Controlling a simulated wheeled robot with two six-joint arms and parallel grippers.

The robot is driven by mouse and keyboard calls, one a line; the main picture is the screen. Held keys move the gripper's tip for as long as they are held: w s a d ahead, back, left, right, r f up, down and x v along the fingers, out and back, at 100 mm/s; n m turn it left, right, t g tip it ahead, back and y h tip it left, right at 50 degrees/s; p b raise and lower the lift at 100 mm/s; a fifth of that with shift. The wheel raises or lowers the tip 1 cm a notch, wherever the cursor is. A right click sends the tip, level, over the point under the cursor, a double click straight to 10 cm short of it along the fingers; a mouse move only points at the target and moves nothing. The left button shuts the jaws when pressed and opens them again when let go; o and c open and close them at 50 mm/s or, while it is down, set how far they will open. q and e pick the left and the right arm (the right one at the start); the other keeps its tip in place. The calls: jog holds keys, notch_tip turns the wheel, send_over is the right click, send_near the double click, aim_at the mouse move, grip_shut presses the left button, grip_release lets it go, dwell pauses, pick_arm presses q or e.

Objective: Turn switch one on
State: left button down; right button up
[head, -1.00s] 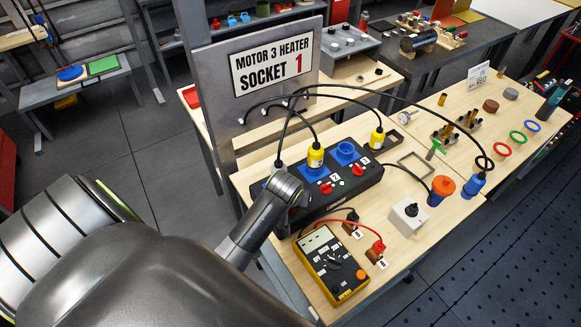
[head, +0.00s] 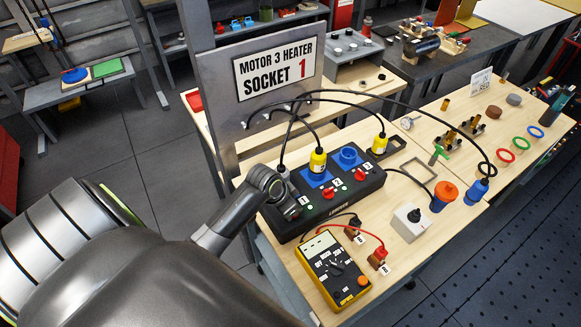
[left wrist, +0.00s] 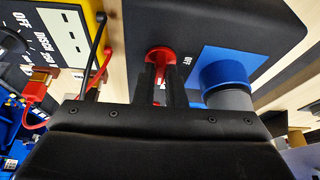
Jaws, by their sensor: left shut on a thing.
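The black switch box (head: 345,203) lies on the wooden table, with blue sockets and red rotary switches on its top. In the left wrist view the red knob of one switch (left wrist: 159,56) sits between the two black fingertips of my left gripper (left wrist: 161,78), which is shut on it. An "OFF" mark shows to the right of the knob. In the head view my left gripper (head: 290,208) is at the box's left end and hides this leftmost switch. Two other red switches, the middle one (head: 329,192) and the right one (head: 361,174), are in plain view. My right gripper is out of view.
A yellow plug (head: 317,160) stands in the middle socket; the right socket (head: 348,155) is empty. A grey plug (left wrist: 232,97) fills the socket beside the gripped knob. A yellow multimeter (head: 335,273) lies close in front. Black cables arch above the box.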

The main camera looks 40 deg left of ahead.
pick_arm(q)
jog(key=shift+m, duration=0.3)
dwell(0.4)
jog(key=c, duration=1.5)
grip_release()
jog(key=shift+w, duration=0.1)
jog(key=shift+s+a+r, duration=0.15)
jog(key=shift+s+r, duration=0.1)
jog(key=shift+r, duration=0.35)
jog(key=b+v, duration=0.1)
jog(key=v, duration=1.5)
jog(key=shift+a+b, duration=0.2)
jog(key=shift+b, duration=0.15)
